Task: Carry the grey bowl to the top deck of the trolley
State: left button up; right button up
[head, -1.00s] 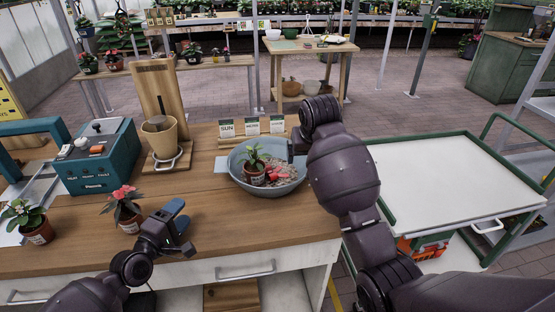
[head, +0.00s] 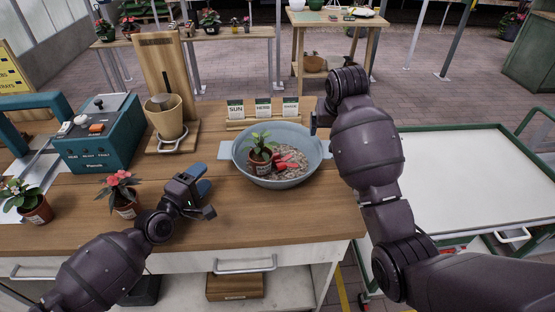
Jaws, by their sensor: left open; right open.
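The grey bowl (head: 285,183) stands upright on the wooden bench (head: 280,220), with a flat handle on each side. It holds a small potted plant (head: 261,160), a red object (head: 290,163) and pebbles. My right gripper (head: 314,124) is at the bowl's right rim near the right handle; only a dark tip shows, and the rest is hidden by my arm. I cannot tell if it touches. My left gripper (head: 204,181) is open and empty over the bench, left of the bowl and apart from it. The trolley (head: 460,180) stands right of the bench, its pale top deck empty where visible.
A red-flowered pot (head: 125,205) stands near my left gripper, with another potted plant (head: 30,205) further left. A teal machine (head: 100,140) and a tan pot on a wooden stand (head: 166,120) are behind. Seed packets (head: 263,108) stand behind the bowl. My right arm overlaps the trolley.

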pick_arm(q)
send_near(237, 142)
jog(key=x, duration=0.5)
jog(key=shift+w+a+f, duration=0.1)
jog(key=shift+a+f, duration=0.2)
jog(key=shift+f, duration=0.05)
pick_arm(e)
jog(key=x, duration=1)
jog(key=shift+w+f, duration=0.1)
jog(key=shift+f, duration=0.2)
